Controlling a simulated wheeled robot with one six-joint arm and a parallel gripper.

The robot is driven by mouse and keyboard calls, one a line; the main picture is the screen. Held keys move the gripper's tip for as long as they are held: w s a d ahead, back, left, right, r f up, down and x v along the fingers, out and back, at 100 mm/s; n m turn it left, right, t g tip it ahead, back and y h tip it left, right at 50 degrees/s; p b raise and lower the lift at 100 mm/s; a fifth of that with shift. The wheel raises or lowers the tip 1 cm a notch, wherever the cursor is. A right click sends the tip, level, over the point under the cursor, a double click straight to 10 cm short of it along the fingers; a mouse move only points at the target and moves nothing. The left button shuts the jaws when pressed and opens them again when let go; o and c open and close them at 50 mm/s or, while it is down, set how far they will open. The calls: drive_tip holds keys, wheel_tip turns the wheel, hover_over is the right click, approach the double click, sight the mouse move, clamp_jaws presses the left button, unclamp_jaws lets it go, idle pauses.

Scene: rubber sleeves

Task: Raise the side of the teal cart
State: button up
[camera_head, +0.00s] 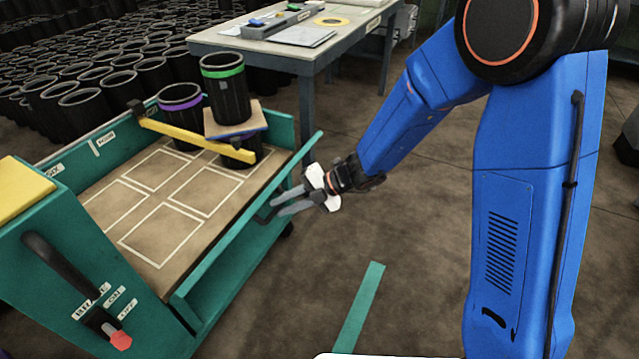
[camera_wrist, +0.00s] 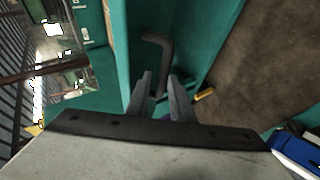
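The teal cart (camera_head: 180,338) stands at the left, its board bed marked with white rectangles. Its near long side (camera_head: 238,238) seems to lean outward from the bed, its top edge running past the end panel; the exact angle is hard to tell. A dark bent handle (camera_head: 262,216) sits on this side; it also shows in the wrist view (camera_wrist: 163,48). My gripper (camera_head: 277,205) is beside the side at the handle. In the wrist view my gripper (camera_wrist: 160,88) has its fingers apart, with the handle's lower part between or just beyond the tips. Contact cannot be told.
On the bed stand a purple-banded sleeve (camera_head: 181,118) and a green-banded sleeve (camera_head: 226,90) on a small board (camera_head: 250,118). A yellow bar (camera_head: 195,138) crosses the cart. A worktable (camera_head: 270,52) stands behind. Floor right of the cart is open, with a teal stripe (camera_head: 360,305).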

drive_tip(key=r+v, duration=0.1)
drive_tip(key=v, duration=1.1)
drive_tip(key=shift+w+a+r, duration=0.2)
drive_tip(key=shift+w+r, duration=0.05)
idle(1.0)
drive_tip(key=v, duration=1.7)
drive_tip(key=shift+d, duration=0.2)
drive_tip(key=shift+r, duration=0.1)
